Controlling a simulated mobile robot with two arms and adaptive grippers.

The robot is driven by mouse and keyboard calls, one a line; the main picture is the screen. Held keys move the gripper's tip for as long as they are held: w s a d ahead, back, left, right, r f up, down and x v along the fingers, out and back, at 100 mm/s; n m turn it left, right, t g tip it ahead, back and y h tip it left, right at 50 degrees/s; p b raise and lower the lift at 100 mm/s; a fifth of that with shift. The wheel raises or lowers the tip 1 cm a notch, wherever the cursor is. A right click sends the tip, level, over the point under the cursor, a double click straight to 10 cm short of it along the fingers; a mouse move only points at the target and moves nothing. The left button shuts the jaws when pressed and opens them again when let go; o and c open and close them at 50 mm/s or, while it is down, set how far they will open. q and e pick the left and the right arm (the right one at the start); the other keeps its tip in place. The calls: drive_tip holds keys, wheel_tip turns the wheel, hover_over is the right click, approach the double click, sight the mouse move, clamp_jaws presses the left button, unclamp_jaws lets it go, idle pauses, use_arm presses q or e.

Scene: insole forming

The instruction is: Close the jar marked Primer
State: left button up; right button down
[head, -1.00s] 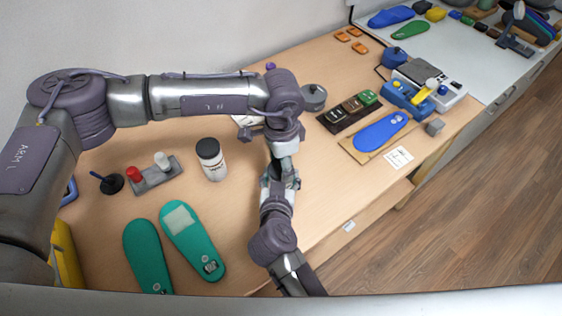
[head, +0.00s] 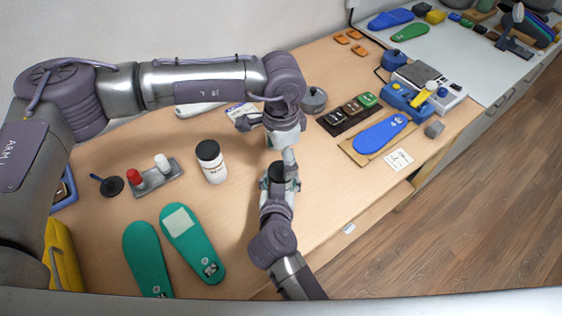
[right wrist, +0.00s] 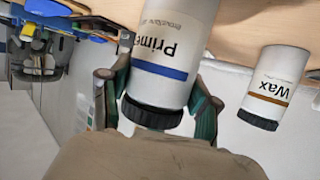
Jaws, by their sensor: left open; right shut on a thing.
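The Primer jar is white with a blue band and shows large in the right wrist view (right wrist: 165,55). My right gripper (right wrist: 158,100) has its fingers on either side of it and is shut on it. A dark lid (right wrist: 150,112) shows at the jar's top end; how tightly it sits cannot be told. In the head view, the lid's dark top (head: 277,171) shows at the right gripper (head: 278,184), and most of the jar is hidden. My left gripper (head: 277,148) is open just above and beside the lid, partly hidden by its own arm.
The Wax jar (right wrist: 272,85) has a brown band and black lid; in the head view a similar white jar (head: 212,165) stands to the left. Green insoles (head: 190,243) lie at the front. A stand with red and white knobs (head: 155,177) is at left.

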use_arm(q)
drive_tip(key=shift+r, duration=0.35)
drive_tip(key=shift+c, duration=0.5)
